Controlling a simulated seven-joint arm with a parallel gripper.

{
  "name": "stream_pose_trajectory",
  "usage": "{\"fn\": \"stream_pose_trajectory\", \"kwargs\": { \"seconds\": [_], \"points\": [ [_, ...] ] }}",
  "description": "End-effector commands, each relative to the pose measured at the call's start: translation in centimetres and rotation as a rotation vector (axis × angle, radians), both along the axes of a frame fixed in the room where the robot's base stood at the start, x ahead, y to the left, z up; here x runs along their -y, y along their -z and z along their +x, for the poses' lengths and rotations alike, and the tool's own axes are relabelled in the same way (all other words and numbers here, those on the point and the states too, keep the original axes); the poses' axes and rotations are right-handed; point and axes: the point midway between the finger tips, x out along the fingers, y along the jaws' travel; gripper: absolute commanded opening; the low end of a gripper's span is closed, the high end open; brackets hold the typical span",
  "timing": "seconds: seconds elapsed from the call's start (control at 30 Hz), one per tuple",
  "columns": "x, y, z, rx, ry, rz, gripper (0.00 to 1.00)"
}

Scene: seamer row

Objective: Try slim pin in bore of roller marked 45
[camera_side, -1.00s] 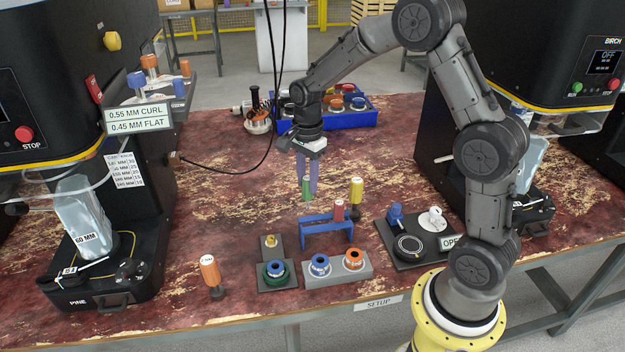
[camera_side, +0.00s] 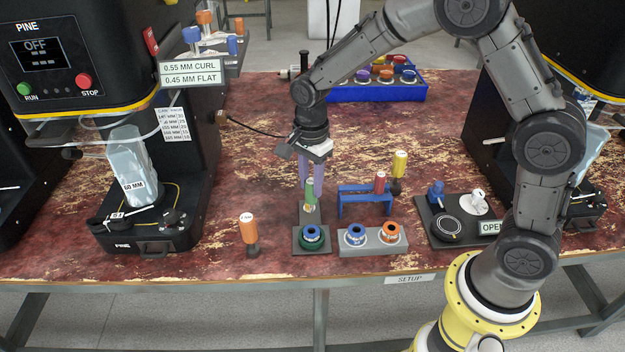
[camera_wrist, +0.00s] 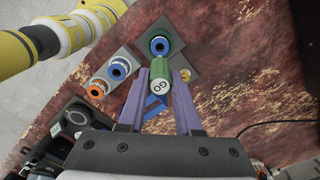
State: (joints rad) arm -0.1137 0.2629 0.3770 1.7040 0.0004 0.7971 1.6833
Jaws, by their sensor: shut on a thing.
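My gripper (camera_side: 311,188) has purple fingers shut on a green-handled pin (camera_side: 310,194), which it holds upright behind the green-and-blue roller (camera_side: 311,236) on a grey block. The pin's lower end is hard to make out. In the wrist view the pin's green handle (camera_wrist: 160,76) sits between the fingertips, its end towards the camera, just short of the green-and-blue roller (camera_wrist: 160,45). A blue roller (camera_side: 355,234) and an orange roller (camera_side: 390,232) sit on a second grey block to the right. I cannot read 45 on any roller.
A blue rack (camera_side: 365,197) holds a red-handled pin (camera_side: 380,182). A yellow-handled pin (camera_side: 399,164) stands behind it, and an orange-handled one (camera_side: 247,229) at left. A black fixture (camera_side: 455,229) is at right.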

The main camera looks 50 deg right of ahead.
Motion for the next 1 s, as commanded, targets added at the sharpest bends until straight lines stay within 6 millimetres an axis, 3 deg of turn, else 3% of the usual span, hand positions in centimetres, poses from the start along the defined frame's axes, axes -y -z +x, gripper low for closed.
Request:
{"fn": "stream_pose_trajectory", "kwargs": {
  "seconds": [1.0],
  "points": [
    [0.0, 5.7, 0.0, -0.001, 0.0, 0.0, 0.0]
  ]
}}
